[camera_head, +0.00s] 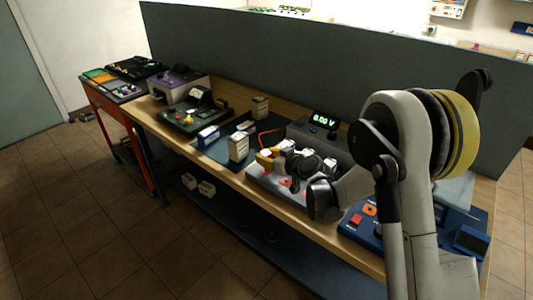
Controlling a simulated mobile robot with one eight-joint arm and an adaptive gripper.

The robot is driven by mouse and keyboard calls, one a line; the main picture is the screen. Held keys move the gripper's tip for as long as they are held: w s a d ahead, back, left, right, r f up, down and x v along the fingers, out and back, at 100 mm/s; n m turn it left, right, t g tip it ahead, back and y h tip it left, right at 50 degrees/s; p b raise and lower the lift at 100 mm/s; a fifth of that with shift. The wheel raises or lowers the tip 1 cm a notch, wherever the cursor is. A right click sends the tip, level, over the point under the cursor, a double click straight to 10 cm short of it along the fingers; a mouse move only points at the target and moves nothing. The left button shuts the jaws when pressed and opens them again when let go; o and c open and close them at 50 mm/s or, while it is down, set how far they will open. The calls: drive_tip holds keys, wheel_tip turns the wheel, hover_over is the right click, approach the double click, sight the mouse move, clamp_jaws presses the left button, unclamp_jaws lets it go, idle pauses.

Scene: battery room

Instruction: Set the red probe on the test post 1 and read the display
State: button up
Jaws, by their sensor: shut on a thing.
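The lit display (325,120) on a dark grey meter box (308,134) reads 0.00 V. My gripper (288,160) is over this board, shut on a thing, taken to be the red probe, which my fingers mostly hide. A thin red cable (265,136) arcs beside it. A small yellow part (266,158) shows at the gripper's left. I cannot tell which post is test post 1, or whether the probe tip touches a post.
A green board (194,117) and a purple-grey machine (180,84) are farther left. A blue panel with a red button (356,220) lies right. A grey partition (260,60) runs behind the bench.

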drive_tip(key=shift+f+b, duration=0.5)
drive_tip(key=shift+f, duration=0.8)
drive_tip(key=shift+s+b, duration=0.1)
drive_tip(key=shift+b, duration=0.3)
drive_tip(key=shift+f+b, duration=0.6)
drive_tip(key=shift+f, duration=0.05)
idle(0.5)
drive_tip(key=o, duration=0.8)
drive_tip(key=shift+p+v, duration=0.5)
drive_tip(key=shift+v, duration=5.05)
drive_tip(key=shift+r, duration=0.15)
